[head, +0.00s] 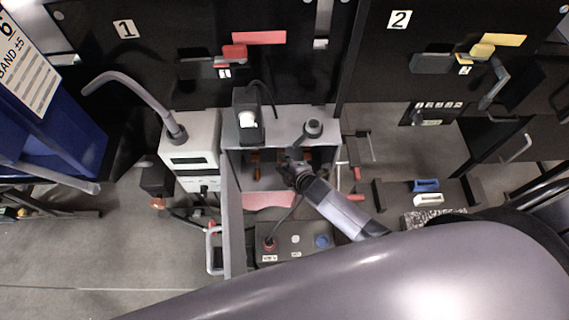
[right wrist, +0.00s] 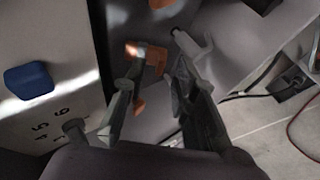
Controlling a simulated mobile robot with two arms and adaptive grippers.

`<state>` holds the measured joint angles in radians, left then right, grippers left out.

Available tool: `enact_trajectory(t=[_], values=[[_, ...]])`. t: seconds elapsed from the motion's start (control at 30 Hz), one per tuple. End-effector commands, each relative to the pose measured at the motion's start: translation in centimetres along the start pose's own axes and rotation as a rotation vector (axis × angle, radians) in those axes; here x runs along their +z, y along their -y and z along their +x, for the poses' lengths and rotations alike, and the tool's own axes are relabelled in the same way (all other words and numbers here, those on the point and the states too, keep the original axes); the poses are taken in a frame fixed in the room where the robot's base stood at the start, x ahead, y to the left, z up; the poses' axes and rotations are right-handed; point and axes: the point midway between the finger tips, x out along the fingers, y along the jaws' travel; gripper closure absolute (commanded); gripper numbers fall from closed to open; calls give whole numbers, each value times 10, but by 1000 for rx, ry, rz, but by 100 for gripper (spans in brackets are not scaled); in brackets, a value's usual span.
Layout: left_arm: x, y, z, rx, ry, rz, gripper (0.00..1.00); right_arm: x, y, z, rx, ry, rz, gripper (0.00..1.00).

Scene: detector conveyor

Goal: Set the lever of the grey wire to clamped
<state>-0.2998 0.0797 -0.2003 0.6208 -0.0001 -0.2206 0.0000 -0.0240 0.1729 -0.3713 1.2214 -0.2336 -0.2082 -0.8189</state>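My right gripper (head: 286,164) reaches into the open grey box in the head view. In the right wrist view its two fingers (right wrist: 158,75) stand apart with a gap between them. An orange lever-like part (right wrist: 150,54) shows just beyond the fingertips; contact cannot be told. More orange shows low beside the left finger (right wrist: 138,105) and at the top edge (right wrist: 160,4). In the head view orange parts (head: 256,160) show inside the box. A light grey rod-like piece (right wrist: 190,46) lies near the right fingertip; I cannot tell whether it is the grey wire. My left gripper is not in view.
The grey box's left wall (head: 232,225) and top (head: 285,127) surround the gripper closely. A blue knob (right wrist: 28,80) sits on a numbered white panel in the wrist view. A white instrument (head: 190,150) stands left of the box. A dark cable (head: 284,220) hangs below.

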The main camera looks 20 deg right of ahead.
Motion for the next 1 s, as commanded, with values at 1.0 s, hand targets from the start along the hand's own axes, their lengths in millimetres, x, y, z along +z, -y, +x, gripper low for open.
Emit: enact_trajectory(t=[1.0], values=[[0,0,2,0,0,0,58,1,2,0,3,1,-2,100]])
